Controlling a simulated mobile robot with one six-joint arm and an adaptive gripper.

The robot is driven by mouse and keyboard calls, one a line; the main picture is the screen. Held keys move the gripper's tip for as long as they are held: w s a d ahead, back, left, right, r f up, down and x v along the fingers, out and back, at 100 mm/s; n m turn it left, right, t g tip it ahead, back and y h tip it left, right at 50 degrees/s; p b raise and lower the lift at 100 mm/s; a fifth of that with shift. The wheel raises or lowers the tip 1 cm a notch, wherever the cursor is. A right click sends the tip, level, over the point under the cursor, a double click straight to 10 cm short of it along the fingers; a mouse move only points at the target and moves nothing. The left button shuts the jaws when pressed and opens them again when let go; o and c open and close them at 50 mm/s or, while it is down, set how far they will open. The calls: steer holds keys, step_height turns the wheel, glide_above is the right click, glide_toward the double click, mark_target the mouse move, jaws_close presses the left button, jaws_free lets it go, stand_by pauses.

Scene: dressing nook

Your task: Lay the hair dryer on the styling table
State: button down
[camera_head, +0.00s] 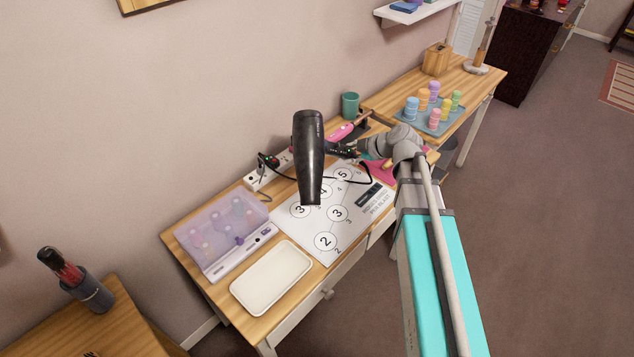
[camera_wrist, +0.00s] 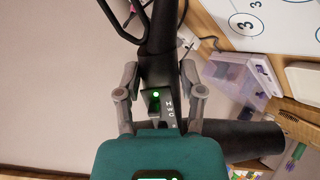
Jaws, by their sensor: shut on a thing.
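The black hair dryer (camera_head: 308,160) hangs in the air in front of the styling table (camera_head: 320,277) in the head view, its long body roughly upright in the picture. My gripper (camera_head: 348,147) is at its right side, partly hidden by the dryer and arm. In the wrist view my gripper (camera_wrist: 159,98) has its two fingers on either side of the dark dryer (camera_wrist: 158,65), shut on it. The dryer's wide barrel (camera_wrist: 245,140) extends to the lower right there. Its exact height above the table cannot be told.
The table bears a numbered white mat (camera_head: 348,228), a purple translucent case (camera_head: 222,235), a white tray (camera_head: 270,278), a power strip (camera_head: 268,177), a green cup (camera_head: 350,104) and pink items. Dark cords run near the dryer. Pastel jars stand on a blue tray (camera_head: 412,121) behind.

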steer(key=w+a+f+b, duration=0.3)
steer(key=w+f+b, duration=0.1)
steer(key=w, duration=0.4)
steer(key=b, duration=0.5)
glide_above(334, 166)
steer(key=shift+s+d+f, duration=0.1)
steer(key=shift+s+f, duration=0.1)
steer(key=shift+f, duration=1.05)
steer(key=shift+s+d+f, duration=0.1)
steer(key=shift+s+f, duration=0.05)
steer(key=shift+f, duration=1.2)
steer(key=shift+w+a+f+b, duration=0.15)
steer(key=shift+w+f+b, duration=0.3)
steer(key=shift+b, duration=0.1)
steer(key=shift+f+b, duration=2.05)
steer(key=shift+c, duration=1)
jaws_free()
steer(key=shift+s+r, duration=0.1)
